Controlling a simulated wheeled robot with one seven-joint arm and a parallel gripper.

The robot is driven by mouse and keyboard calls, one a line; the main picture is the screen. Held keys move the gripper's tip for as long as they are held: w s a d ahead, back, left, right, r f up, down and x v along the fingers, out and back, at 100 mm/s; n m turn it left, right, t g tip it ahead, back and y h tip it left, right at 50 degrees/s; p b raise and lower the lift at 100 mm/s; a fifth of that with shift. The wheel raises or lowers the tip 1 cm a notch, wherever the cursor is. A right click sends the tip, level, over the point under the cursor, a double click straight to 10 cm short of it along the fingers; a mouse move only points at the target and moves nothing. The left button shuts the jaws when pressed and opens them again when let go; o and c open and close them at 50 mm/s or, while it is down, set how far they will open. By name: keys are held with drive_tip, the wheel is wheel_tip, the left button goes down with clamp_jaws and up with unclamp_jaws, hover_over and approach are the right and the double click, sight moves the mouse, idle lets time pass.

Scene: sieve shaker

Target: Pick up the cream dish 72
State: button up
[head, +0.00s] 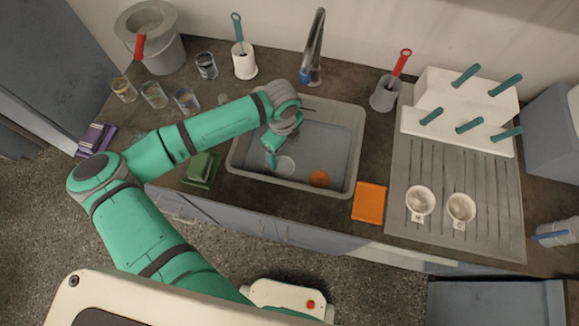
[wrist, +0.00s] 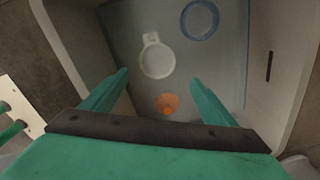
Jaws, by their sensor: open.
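My gripper (head: 271,152) points down into the sink, and its two open fingers show in the wrist view (wrist: 160,80) with nothing between their tips. A round cream dish with a small tab (wrist: 157,60) lies on the sink floor, just beyond the fingertips in the wrist view. It appears as a pale disc beside the gripper in the head view (head: 285,166). I cannot read a number on it. Two more pale dishes stand on the drainboard, the left dish (head: 419,198) and the right dish (head: 461,207); their small labels are too blurred to read surely.
The sink (head: 240,150) also holds an orange round item (head: 319,178) and a blue ring-shaped item (wrist: 200,20). An orange cloth (head: 369,202) lies right of it, a green block (head: 202,169) left. The faucet (head: 313,50) rises behind. A white peg rack (head: 455,130) stands behind the drainboard (head: 490,235).

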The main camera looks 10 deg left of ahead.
approach(282, 168)
drive_tip(key=shift+w+d, duration=0.1)
drive_tip(key=shift+d, duration=0.3)
drive_tip(key=shift+a+f, duration=0.2)
drive_tip(key=shift+f, duration=1.25)
drive_tip(key=shift+a+f, duration=0.15)
drive_tip(key=shift+f, duration=1.3)
drive_tip(key=c, duration=1.6)
drive_tip(key=shift+r, duration=0.15)
